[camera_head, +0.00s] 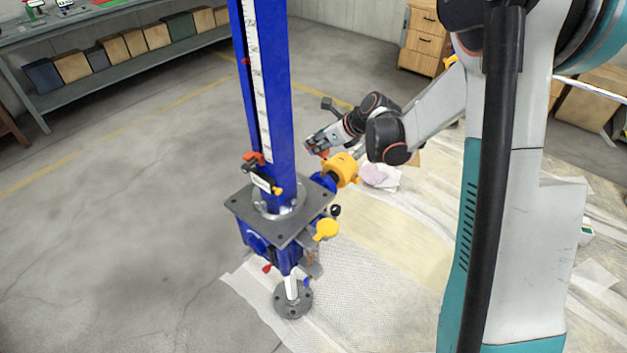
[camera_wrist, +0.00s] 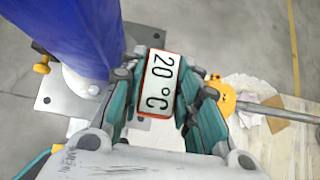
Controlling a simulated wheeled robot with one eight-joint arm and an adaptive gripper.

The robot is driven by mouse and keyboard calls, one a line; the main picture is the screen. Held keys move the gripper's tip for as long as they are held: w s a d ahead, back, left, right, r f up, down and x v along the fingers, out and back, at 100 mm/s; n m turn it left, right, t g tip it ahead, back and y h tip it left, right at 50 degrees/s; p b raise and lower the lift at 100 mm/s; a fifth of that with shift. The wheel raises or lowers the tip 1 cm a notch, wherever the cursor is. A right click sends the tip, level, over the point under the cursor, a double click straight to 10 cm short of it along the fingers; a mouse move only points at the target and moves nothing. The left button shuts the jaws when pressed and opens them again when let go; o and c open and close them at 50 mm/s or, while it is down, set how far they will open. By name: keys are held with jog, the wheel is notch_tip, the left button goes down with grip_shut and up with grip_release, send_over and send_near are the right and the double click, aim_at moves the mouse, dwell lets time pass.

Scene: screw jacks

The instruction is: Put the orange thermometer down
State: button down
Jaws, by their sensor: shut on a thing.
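The orange thermometer (camera_wrist: 158,84) has a white face reading 20 °C and an orange-red rim. In the wrist view it sits between the teal fingers of my gripper (camera_wrist: 160,98), which is shut on it. In the head view my gripper (camera_head: 324,143) is just right of the blue column (camera_head: 278,95) of a screw jack, above a yellow part (camera_head: 342,169). The thermometer is too small to make out clearly there. The column also shows at the upper left of the wrist view (camera_wrist: 75,35).
The jack's grey plate (camera_head: 242,204) has bare corners, and its round foot (camera_head: 293,300) stands on a pale floor sheet (camera_head: 385,290). A pinkish cloth (camera_head: 378,176) lies behind. A bench (camera_head: 130,72) with several boxes stands at the back left. The left floor is clear.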

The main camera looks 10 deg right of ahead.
notch_tip(320, 180, down, 16)
jog(key=b, duration=0.4)
jog(key=c, duration=1.5)
grip_release()
jog(key=shift+s+d+r, duration=0.15)
jog(key=shift+s+r, duration=0.05)
jog(key=shift+r, duration=0.2)
jog(key=p+v, duration=0.3)
jog(key=v, duration=0.8)
jog(key=shift+s, duration=0.15)
